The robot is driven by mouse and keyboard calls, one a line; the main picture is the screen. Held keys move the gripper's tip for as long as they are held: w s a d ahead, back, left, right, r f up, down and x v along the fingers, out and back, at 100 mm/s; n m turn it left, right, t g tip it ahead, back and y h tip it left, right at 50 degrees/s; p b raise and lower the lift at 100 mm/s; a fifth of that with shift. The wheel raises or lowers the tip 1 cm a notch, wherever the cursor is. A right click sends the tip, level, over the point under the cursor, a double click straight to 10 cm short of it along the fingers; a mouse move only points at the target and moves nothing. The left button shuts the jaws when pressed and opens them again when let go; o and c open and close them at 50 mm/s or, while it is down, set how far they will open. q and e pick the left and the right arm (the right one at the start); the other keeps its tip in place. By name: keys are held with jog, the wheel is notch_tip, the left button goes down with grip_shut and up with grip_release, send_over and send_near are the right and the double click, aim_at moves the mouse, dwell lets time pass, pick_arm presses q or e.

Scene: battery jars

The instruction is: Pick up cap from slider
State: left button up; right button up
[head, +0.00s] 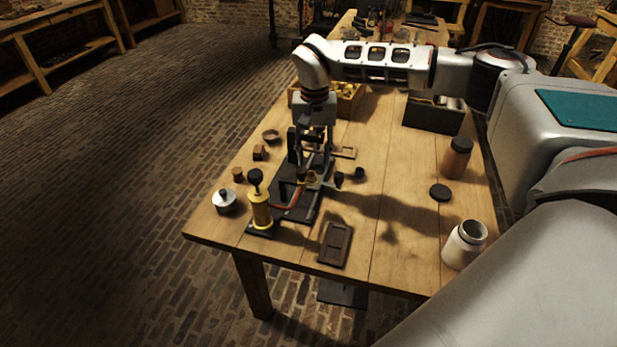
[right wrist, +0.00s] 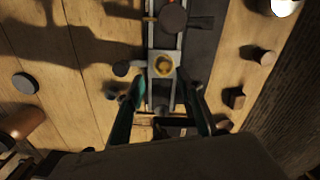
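A small brass-coloured cap (head: 311,177) sits on the slider of a dark rail fixture on the table. In the right wrist view the cap (right wrist: 163,65) looks like a round gold ring on a pale square block, the slider (right wrist: 157,58). My right gripper (head: 311,156) points down over the fixture, near the cap. In the right wrist view its two fingers (right wrist: 164,94) are spread wide with nothing held between them, and the cap lies just beyond the tips, roughly centred. The exact height gap cannot be told. My left gripper is not in view.
A brass cylinder with a black knob (head: 261,208) stands at the fixture's near end, beside a lidded metal pot (head: 225,203). A brown tray (head: 336,246), white jar (head: 463,246), brown jar (head: 456,160) and black disc (head: 440,192) stand apart. A dark box (head: 434,117) is farther back.

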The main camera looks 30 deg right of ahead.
aim_at(311, 177)
jog(key=f, duration=0.5)
jog(key=shift+w+a+b, duration=0.15)
jog(key=shift+a+b, duration=0.15)
jog(key=shift+a, duration=0.05)
jog(key=c, duration=0.8)
